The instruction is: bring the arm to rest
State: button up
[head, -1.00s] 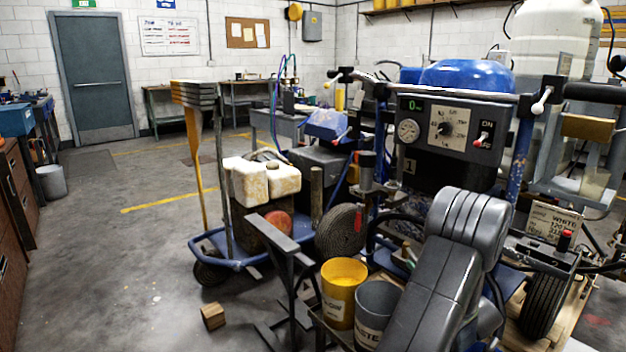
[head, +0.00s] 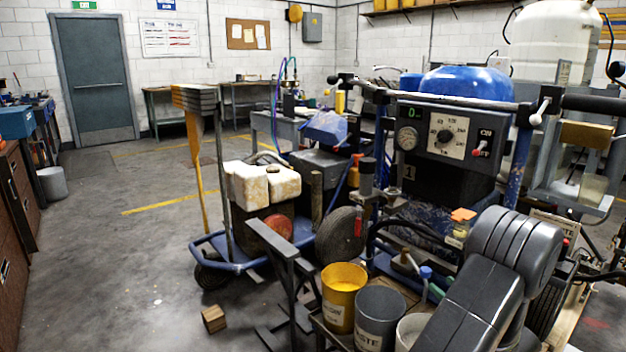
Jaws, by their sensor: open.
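My arm (head: 480,290) fills the lower right of the head view, a dark grey link rising from the bottom edge to a rounded joint. My gripper is not visible in this view. The line striper stands behind the arm, with its control panel (head: 445,140) showing a gauge, a dial and an ON/OFF switch. Its handlebar (head: 440,98) runs across above the panel. The arm covers part of the striper's lower right side.
A yellow bucket (head: 342,290) and a grey waste bucket (head: 380,312) stand left of my arm. A blue cart (head: 240,262) carries white jugs (head: 262,185). A wooden block (head: 213,318) lies on the floor. Open floor (head: 120,270) spreads at the left.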

aim_at(423, 275)
jog(key=b+x, duration=0.1)
jog(key=x, duration=0.7)
jog(key=shift+a+f+b, duration=0.1)
jog(key=shift+a+b, duration=0.1)
jog(key=shift+b, duration=0.2)
jog(key=shift+s+a+m+t+h, duration=0.2)
jog(key=shift+a+m+t+h, duration=0.35)
jog(key=shift+h, duration=0.55)
